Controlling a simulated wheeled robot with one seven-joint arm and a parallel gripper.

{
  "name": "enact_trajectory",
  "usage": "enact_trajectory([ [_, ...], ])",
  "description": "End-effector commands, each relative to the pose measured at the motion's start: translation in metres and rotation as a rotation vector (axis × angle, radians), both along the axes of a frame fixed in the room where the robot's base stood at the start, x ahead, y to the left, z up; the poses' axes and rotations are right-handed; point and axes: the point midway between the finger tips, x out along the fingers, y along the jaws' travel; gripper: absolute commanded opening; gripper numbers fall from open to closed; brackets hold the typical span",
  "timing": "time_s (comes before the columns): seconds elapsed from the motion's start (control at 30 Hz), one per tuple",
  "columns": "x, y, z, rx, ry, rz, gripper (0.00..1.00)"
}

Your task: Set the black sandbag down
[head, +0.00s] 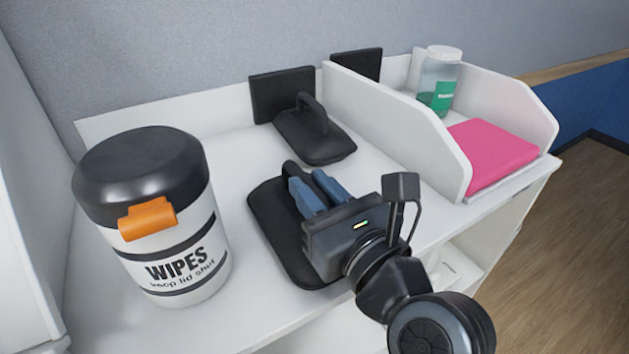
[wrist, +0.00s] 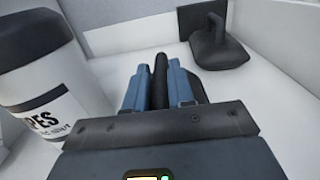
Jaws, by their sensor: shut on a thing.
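A black sandbag (head: 270,215) with a loop handle is at the front of the white shelf top, beside the wipes tub. My gripper (head: 312,188) is over it, with its blue fingers shut on the sandbag's handle. In the wrist view the dark handle (wrist: 159,75) stands between the two blue fingers (wrist: 158,85). The bag looks flat and close to the shelf surface; I cannot tell whether it touches. My gripper's body hides its right part. A second black sandbag (head: 315,138) lies farther back, its handle up; it also shows in the wrist view (wrist: 215,45).
A wipes tub (head: 150,215) with an orange latch stands close on the left. A white divider wall (head: 395,125) bounds a bay on the right holding a pink pad (head: 492,153) and a clear jar (head: 440,82). Black plates (head: 282,93) stand at the back. Bare shelf (head: 235,150) shows between.

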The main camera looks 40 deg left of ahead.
Motion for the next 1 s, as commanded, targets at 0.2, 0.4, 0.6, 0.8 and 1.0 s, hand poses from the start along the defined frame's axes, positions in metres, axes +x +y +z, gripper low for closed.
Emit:
enact_trajectory([
  [0.2, 0.000, 0.000, -0.001, -0.001, 0.000, 0.001, 0.41],
  [0.4, 0.000, 0.000, 0.000, -0.001, 0.000, 0.001, 0.49],
  [0.6, -0.002, -0.004, -0.001, -0.001, 0.000, 0.000, 0.49],
  [0.8, -0.013, -0.032, -0.003, -0.003, 0.000, -0.002, 0.49],
  [1.0, -0.028, -0.071, -0.003, -0.002, 0.001, -0.002, 0.49],
])
